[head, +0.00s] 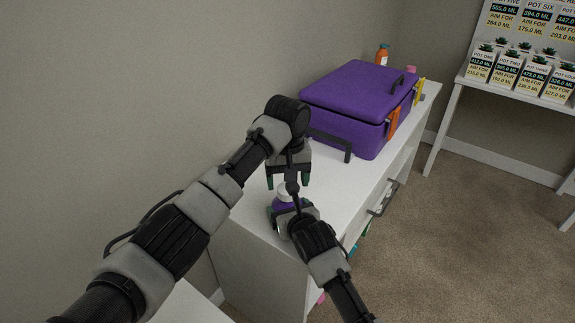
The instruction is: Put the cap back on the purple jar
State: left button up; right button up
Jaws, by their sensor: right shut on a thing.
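The purple jar (281,206) stands near the front end of the white cabinet top. My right gripper (282,217) is shut on the jar, and its fingers and wrist hide much of it. A white part (283,188) shows at the top of the jar; I cannot tell whether it is the cap or the jar's neck. My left gripper (288,182) points down just above the jar. Its fingers are spread wide on either side of the white part, and no object shows clearly between them. No separate cap is visible.
A purple suitcase (354,92) with a dark handle fills the back of the cabinet top (345,172). An orange bottle (382,54) stands behind it. The wall is close on the left. Another white table (466,77) with labelled plant pots stands at right.

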aim_at(287, 207)
pick_arm(q)
jog(key=shift+f, duration=1.45)
jog(key=c, duration=0.9)
jog(key=shift+m, duration=1.6)
jog(key=shift+c, duration=0.2)
jog(key=o, duration=1)
